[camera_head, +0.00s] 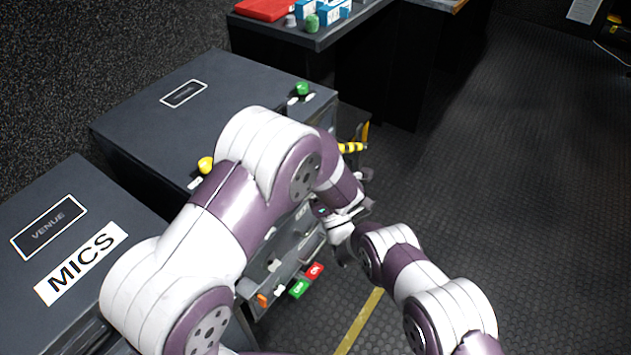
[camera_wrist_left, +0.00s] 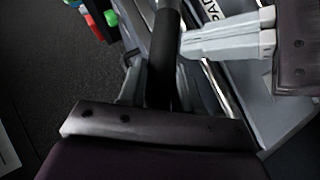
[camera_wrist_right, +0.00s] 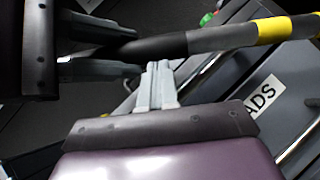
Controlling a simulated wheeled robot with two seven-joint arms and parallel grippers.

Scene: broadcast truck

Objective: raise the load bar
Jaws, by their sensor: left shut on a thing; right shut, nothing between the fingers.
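The load bar is a dark rod with yellow bands; its banded end (camera_head: 352,147) shows in the head view beside the dark cases, the rest hidden by my arms. In the left wrist view the bar (camera_wrist_left: 165,60) runs between the fingers of my left gripper (camera_wrist_left: 160,90), which is shut on it. The right wrist view shows the bar (camera_wrist_right: 220,38) with a wide yellow band, running slightly tilted across the top. My right gripper (camera_wrist_right: 155,75) is shut and empty, its fingertips close beside the bar; I cannot tell whether they touch.
Dark cases (camera_head: 225,95) stand along the left, one with a MICS label (camera_head: 80,263). Green (camera_head: 299,289) and red (camera_head: 315,270) tags are low at the case front. A desk (camera_head: 320,38) stands at the back. The floor (camera_head: 520,190) to the right is clear.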

